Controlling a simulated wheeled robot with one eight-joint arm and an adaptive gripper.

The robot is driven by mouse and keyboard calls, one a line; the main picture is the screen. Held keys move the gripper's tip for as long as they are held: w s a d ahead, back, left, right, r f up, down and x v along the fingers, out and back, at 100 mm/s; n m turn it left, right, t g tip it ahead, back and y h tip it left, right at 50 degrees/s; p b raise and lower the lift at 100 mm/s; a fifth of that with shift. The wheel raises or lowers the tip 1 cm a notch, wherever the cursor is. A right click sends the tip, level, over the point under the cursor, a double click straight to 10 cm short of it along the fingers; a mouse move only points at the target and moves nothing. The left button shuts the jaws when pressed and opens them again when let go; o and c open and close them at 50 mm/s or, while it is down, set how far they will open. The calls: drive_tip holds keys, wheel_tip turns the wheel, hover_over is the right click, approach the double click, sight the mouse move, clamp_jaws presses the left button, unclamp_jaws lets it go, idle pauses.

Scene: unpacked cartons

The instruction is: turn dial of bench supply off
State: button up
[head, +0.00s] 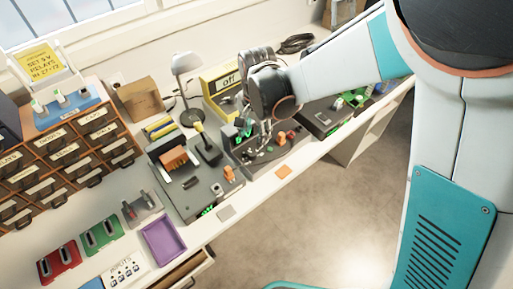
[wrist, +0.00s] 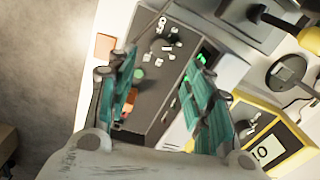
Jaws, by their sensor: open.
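A grey unit with a dark sloping panel, which I take for the bench supply (head: 234,150), stands on the bench under my gripper (head: 264,134). In the wrist view its panel (wrist: 155,82) shows between the fingers, with a dark dial (wrist: 157,45) ringed by small white labels near its upper end. An orange knob (head: 282,138) is on the panel's right in the head view. My gripper (wrist: 157,70) is open, its teal-padded fingers spread and empty above the panel. I cannot tell whether a finger touches it. The labels are too small to read.
A yellow box (head: 217,82) and a grey lamp (head: 186,64) stand behind. An orange square (head: 283,171) lies near the bench's front edge.

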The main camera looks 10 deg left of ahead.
sight(253, 152)
drive_tip(key=f+b, duration=0.1)
drive_tip(key=f, duration=0.2)
drive_tip(key=f+b, duration=0.1)
drive_tip(key=f, duration=0.2)
drive_tip(key=f+b, duration=0.1)
drive_tip(key=f, duration=0.2)
drive_tip(key=shift+w+a+f, duration=0.1)
drive_tip(key=shift+w+a, duration=0.05)
drive_tip(key=shift+a, duration=0.1)
drive_tip(key=c, duration=1.1)
